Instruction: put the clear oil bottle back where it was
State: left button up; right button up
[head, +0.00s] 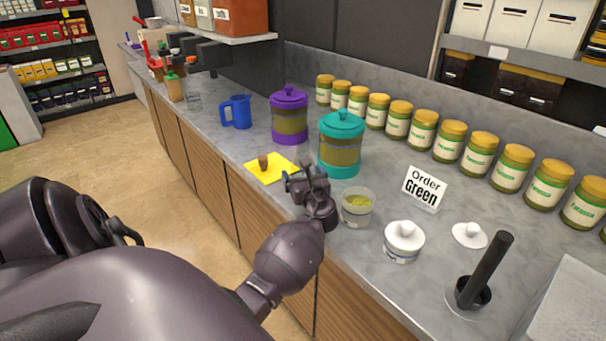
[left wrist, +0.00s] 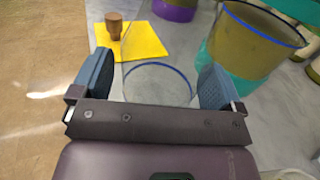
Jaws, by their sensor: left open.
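My left gripper (head: 303,178) is open over the counter edge, just in front of the teal-lidded jar. In the left wrist view, a clear round vessel with a blue rim (left wrist: 157,84) sits between the open fingers of the left gripper (left wrist: 157,85), with a gap beside the fingers. It looks like the clear oil bottle, and its lower part is hidden by the gripper body. In the head view the gripper mostly hides this spot. A brown stopper-like piece (head: 263,161) stands on a yellow cloth (head: 281,169), left of the gripper. My right gripper is not in view.
A teal-lidded jar (head: 341,145), a purple-lidded jar (head: 289,115) and a blue jug (head: 236,111) stand behind. Several yellow-lidded jars line the wall.

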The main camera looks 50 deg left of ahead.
pick_arm(q)
jog(key=v, duration=1.2)
jog(key=shift+r, duration=0.1)
jog(key=shift+s+f+n, duration=0.25)
jog(key=shift+s+n, duration=0.1)
jog(key=shift+n, duration=0.05)
jog(key=s+d+f+n+g+h, duration=0.25)
jog(key=s+f+n+h, duration=0.35)
jog(key=s+n, duration=0.6)
jog(key=s+d+n+g+h, duration=0.2)
jog(key=s+d+n+h, duration=0.75)
jog(key=s+d, duration=0.4)
jog(key=w+f+t, duration=0.7)
jog(key=f+t, duration=0.1)
jog(key=f, duration=0.3)
jog(key=shift+w+a, duration=0.35)
jog(key=shift+a, duration=0.05)
